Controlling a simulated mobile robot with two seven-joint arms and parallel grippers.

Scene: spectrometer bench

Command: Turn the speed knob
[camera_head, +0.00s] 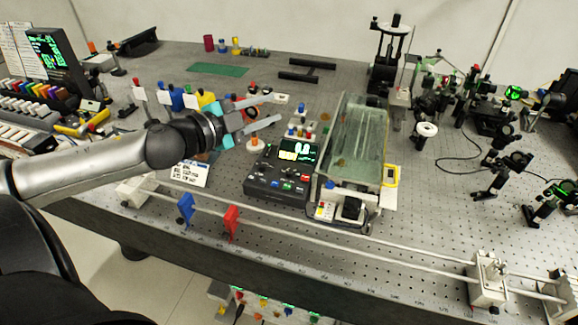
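A black console with a lit screen (283,170) sits on the bench at the middle, with several small coloured controls on its face. A glass-sided tank (345,130) stands just right of it, with a white panel and a dark block or knob (351,208) at its near end. I cannot tell which control is the speed knob. My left gripper (285,108) comes in from the left, above and behind the console. Its two fingers are spread, with nothing held between them. It is apart from the console and tank. My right gripper is out of view.
A pale rail with a blue holder (186,208) and a red holder (231,222) runs along the bench's front edge. Coloured bottles (207,98) stand behind my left wrist. Optics mounts crowd the right side. Bare perforated bench (430,215) lies right of the tank.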

